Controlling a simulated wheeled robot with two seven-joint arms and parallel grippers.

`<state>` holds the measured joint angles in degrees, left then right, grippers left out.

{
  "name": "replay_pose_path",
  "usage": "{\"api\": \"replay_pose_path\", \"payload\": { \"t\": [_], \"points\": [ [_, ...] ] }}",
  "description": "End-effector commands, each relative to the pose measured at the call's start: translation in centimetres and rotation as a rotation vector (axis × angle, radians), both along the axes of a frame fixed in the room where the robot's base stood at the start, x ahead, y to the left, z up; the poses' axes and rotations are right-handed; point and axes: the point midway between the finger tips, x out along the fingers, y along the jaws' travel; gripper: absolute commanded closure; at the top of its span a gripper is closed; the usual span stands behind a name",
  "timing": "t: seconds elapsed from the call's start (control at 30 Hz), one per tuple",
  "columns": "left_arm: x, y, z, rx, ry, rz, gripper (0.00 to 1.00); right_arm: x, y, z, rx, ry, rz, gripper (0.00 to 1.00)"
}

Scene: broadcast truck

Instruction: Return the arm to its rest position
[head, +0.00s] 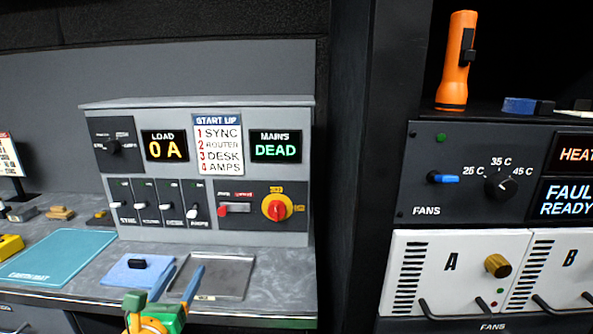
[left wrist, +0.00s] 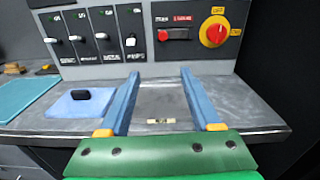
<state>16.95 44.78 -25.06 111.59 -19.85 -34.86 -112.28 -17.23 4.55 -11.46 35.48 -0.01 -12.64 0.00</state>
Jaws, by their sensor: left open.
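My left gripper (head: 172,288) is at the bottom of the head view, in front of the counter edge. Its two blue fingers are apart with nothing between them. In the left wrist view the open fingers (left wrist: 158,98) point toward the grey panel, over a shallow metal tray (left wrist: 165,103). The tray (head: 236,272) looks empty in the head view. My right gripper is in neither view.
A start-up panel (head: 215,112) with switches, a red handle (head: 237,208) and a red-yellow knob (head: 277,207) stands behind. A blue cloth (head: 128,272) with a black block (head: 137,264) and a teal mat (head: 50,262) lie left. A rack (head: 425,195) with an orange torch (head: 457,60) stands right.

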Motion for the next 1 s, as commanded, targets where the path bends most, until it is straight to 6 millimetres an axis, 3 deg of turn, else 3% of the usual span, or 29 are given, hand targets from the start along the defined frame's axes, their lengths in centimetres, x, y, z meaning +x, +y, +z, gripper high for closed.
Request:
{"api": "replay_pose_path", "payload": {
  "t": [0.27, 0.47, 0.77, 1.0],
  "points": [
    [-2.3, -0.9, -4.7, -0.437, 0.142, 0.09, 0.36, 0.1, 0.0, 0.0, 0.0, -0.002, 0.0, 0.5],
    [-5.6, -1.5, -9.4, -0.888, 0.278, 0.249, 0.36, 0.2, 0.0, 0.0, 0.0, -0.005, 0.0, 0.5],
    [-14.5, -3.1, -17.6, -1.69, 0.448, 0.753, 0.36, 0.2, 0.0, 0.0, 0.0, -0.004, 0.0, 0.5],
    [-23.7, -4.9, -22.0, -2.196, 0.399, 1.358, 0.36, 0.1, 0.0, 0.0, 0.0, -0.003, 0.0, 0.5]
  ]
}}
